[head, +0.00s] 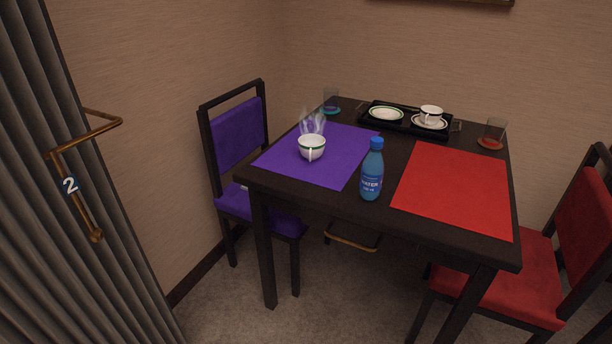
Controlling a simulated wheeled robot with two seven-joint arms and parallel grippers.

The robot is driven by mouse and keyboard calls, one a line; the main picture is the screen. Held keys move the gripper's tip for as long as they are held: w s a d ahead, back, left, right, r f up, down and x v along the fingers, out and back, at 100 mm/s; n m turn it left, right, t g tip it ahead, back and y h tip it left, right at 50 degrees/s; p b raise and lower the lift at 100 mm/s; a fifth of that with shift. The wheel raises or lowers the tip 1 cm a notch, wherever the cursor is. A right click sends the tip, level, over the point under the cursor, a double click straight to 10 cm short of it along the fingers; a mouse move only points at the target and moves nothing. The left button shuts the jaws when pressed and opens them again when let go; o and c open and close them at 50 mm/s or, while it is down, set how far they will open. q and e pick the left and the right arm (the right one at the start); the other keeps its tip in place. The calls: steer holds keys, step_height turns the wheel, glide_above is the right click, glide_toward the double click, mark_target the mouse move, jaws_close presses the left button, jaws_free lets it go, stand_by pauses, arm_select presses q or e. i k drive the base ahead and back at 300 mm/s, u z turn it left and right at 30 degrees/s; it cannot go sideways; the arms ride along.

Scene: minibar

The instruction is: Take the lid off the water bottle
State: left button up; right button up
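A blue water bottle (371,175) stands upright near the front edge of the dark table, between the purple and red mats. Its darker blue lid (376,143) sits on top of the bottle. Neither of my grippers shows in the head view.
A steaming white cup (311,148) stands on the purple mat (338,165), left of the bottle. The red mat (455,190) is bare. A black tray (398,124) with a cup and plates, and glasses, are at the back. Purple (238,132) and red (515,280) chairs flank the table.

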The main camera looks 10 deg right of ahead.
mark_target(373, 166)
steer(key=u, duration=0.5)
steer(key=i, duration=0.95)
steer(key=z, duration=0.15)
